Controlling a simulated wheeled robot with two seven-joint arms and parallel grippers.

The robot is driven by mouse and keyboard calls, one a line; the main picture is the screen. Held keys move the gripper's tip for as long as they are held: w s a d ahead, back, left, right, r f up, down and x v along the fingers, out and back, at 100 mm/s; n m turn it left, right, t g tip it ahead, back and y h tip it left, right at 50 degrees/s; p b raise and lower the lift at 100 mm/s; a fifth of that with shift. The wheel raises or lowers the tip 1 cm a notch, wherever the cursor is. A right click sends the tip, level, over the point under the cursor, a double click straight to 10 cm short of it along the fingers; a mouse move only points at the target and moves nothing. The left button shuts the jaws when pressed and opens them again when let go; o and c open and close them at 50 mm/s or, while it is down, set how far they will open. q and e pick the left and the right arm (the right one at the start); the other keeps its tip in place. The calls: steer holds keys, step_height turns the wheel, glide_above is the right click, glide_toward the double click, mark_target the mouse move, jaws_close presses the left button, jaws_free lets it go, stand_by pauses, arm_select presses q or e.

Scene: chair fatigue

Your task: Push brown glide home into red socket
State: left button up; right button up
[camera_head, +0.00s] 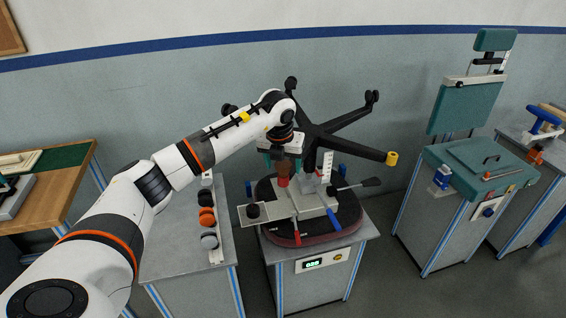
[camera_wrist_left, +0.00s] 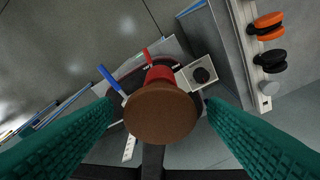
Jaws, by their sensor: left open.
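The brown glide (camera_wrist_left: 162,118) shows in the left wrist view as a round disc facing the camera. It sits in line with the red socket (camera_wrist_left: 158,75), which shows just beyond it; how far the glide is seated I cannot tell. My right gripper is not in view.
The fixture's grey plate (camera_head: 315,206) has red and blue levers. A black chair base (camera_head: 345,140) with a yellow-tipped leg (camera_head: 391,158) stands close behind. A rack of orange, black and grey pieces (camera_head: 207,216) is at left. A teal chair (camera_head: 480,165) stands at right.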

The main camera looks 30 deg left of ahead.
arm_select(q)
steer(key=a+b+v, duration=0.1)
steer(key=b+v, duration=0.1)
steer(key=v, duration=1)
steer(key=shift+d, duration=0.45)
